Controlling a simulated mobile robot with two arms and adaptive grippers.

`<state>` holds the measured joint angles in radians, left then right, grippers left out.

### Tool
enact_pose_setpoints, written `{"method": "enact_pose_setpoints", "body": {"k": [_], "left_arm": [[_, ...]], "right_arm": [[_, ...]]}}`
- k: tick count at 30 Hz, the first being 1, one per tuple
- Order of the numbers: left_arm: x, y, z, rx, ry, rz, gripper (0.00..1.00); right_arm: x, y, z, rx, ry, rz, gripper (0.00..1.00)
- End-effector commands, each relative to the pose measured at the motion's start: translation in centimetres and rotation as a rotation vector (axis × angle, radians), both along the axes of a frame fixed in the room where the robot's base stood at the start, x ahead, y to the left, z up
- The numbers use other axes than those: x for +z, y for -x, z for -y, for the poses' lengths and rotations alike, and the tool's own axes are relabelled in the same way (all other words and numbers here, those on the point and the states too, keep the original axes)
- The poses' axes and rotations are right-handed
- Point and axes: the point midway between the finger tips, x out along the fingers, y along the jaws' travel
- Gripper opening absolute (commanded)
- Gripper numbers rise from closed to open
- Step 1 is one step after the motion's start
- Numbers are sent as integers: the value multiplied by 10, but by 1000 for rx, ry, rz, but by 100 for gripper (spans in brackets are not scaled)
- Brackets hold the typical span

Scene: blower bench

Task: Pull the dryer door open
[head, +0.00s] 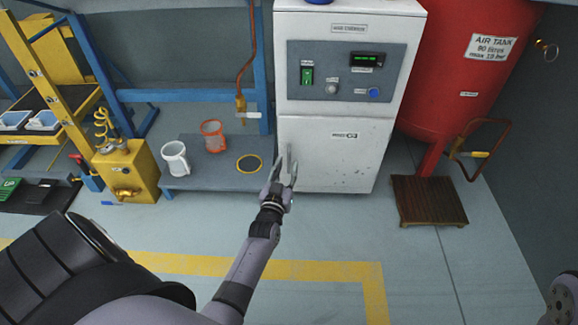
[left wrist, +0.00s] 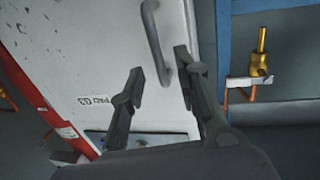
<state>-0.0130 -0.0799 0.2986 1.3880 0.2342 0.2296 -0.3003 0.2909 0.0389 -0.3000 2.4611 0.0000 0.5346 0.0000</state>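The dryer (head: 350,20) is a white cabinet with a dark control panel on its upper front. Its door (head: 335,160) is the plain white lower front, which looks closed; the door also shows in the left wrist view (left wrist: 90,50). A grey bar handle (left wrist: 154,35) stands on the door near one edge. My left gripper (head: 283,170) is at the door's left edge, in front of the handle. In the left wrist view its two fingers (left wrist: 160,68) are apart, with the handle's end appearing between them; contact cannot be told. My right gripper is not in view.
A red air tank (head: 460,70) stands right of the dryer, with a brown slatted step (head: 428,200) below it. The floor before the door is clear.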

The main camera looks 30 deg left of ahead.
Motion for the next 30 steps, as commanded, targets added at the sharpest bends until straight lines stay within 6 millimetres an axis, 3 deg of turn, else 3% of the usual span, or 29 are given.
{"method": "enact_pose_setpoints", "body": {"k": [7, 18, 30], "left_arm": [[-2, -30, -12, 1, -1, 0, 30], [0, -35, -13, 0, -1, -1, 30], [0, -35, -13, 0, -1, -1, 4]], "right_arm": [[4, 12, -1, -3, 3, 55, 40], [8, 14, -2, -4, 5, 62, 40], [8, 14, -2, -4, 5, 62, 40]]}}
